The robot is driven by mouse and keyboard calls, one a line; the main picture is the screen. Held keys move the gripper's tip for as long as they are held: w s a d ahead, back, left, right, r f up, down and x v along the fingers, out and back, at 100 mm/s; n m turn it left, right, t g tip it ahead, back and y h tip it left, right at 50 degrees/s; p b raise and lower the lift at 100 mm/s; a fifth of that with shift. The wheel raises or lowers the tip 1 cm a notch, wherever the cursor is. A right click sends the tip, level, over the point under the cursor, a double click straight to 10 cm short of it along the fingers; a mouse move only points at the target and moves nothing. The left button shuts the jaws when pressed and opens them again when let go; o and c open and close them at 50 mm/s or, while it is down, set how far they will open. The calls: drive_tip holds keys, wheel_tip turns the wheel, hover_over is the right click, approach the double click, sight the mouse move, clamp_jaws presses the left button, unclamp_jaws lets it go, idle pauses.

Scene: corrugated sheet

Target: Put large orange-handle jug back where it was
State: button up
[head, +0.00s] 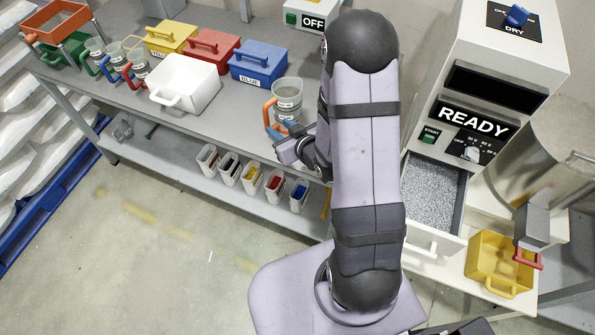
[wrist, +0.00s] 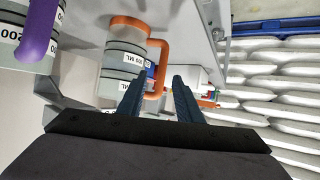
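The orange-handle jug (head: 287,90) is a clear grey jug standing upright near the front edge of the bench. Its orange handle (head: 268,115) faces left and front. The jug also shows in the wrist view (wrist: 124,62), with a white ML label. My gripper (head: 287,132) is at the jug's front, low beside the handle. In the wrist view, the two fingers of my gripper (wrist: 160,88) are apart. The orange handle shows in the gap between their tips, with space beside it. I cannot tell how deep the handle sits between them.
A purple-handled jug (wrist: 40,35) is close by in the wrist view. A blue box (head: 258,65) and white bin (head: 184,84) stand left on the bench (head: 225,103). Several small bins fill the lower shelf (head: 180,160). An open drawer (head: 432,200) of granules is right of my arm.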

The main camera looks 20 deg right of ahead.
drive_tip(key=s+a+r+m+g+h, duration=0.1)
drive_tip(key=s+r+g, duration=0.1)
drive_tip(key=s+g, duration=0.4)
drive_tip(key=s+a+r+m+g+h, duration=0.1)
drive_tip(key=s+g, duration=0.5)
drive_tip(key=s, duration=1.1)
wheel_tip(320, 180, up, 2)
drive_tip(key=shift+a+r, duration=0.1)
drive_tip(key=shift+a, duration=0.35)
